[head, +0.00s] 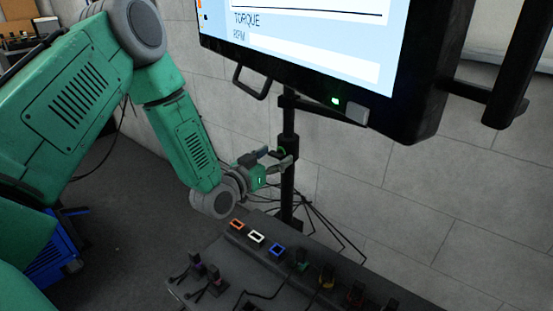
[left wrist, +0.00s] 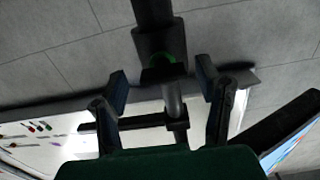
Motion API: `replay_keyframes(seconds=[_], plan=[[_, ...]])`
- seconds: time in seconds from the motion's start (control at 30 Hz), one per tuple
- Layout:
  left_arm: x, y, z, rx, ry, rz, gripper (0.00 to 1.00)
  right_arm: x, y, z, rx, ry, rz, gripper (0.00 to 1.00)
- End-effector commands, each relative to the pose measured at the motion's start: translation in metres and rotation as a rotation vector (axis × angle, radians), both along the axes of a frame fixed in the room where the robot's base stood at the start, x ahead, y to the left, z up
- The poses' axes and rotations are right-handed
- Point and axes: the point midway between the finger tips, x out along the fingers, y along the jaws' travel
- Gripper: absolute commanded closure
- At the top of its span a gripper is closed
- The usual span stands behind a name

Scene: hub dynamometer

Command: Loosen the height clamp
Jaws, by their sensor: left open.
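The height clamp (head: 291,147) is a dark collar on the upright black pole (head: 288,190) under the large display, with a green mark on it. In the left wrist view the clamp (left wrist: 160,45) and its green ring lie just beyond my fingertips, roughly centred between them. My left gripper (head: 277,158) is open beside the pole at the clamp's height. Its two fingers (left wrist: 162,84) are spread in the left wrist view, with nothing clearly held. Whether a finger touches the clamp cannot be told. My right gripper is not in view.
The large display (head: 310,40) hangs above the gripper, with a handle (head: 251,84) at its lower left. Below is a dark panel (head: 215,262) with coloured sockets and plugs. Cables (head: 325,228) hang by the pole base. A grey block wall stands behind.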

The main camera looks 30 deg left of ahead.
Motion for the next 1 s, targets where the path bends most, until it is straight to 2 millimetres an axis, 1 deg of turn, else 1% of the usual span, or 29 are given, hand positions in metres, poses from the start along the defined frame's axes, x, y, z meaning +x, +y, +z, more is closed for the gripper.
replay_keyframes(seconds=[0.1, 0.37, 0.47, 0.5, 0.53, 0.8, 1.0], plan=[[0.0057, -0.0002, 0.0000, 0.000, -0.001, 0.001, 0.41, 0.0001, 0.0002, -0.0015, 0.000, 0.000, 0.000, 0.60], [0.0067, -0.0025, 0.0015, 0.003, 0.000, 0.001, 0.41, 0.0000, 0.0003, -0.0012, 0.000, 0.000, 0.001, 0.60], [0.0066, -0.0028, 0.0017, 0.004, 0.000, 0.001, 0.73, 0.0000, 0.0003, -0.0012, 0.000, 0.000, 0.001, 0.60], [0.0066, -0.0027, 0.0016, 0.003, 0.000, 0.001, 0.87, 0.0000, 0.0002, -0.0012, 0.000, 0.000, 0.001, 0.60], [0.0065, -0.0026, 0.0015, 0.003, 0.000, 0.001, 0.91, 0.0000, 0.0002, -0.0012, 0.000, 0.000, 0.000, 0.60], [0.0061, -0.0015, 0.0006, -0.014, 0.001, -0.001, 0.91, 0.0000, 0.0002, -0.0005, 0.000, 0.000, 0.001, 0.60], [0.0059, -0.0007, 0.0006, -0.089, 0.009, 0.001, 0.91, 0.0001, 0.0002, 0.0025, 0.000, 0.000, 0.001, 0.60]])
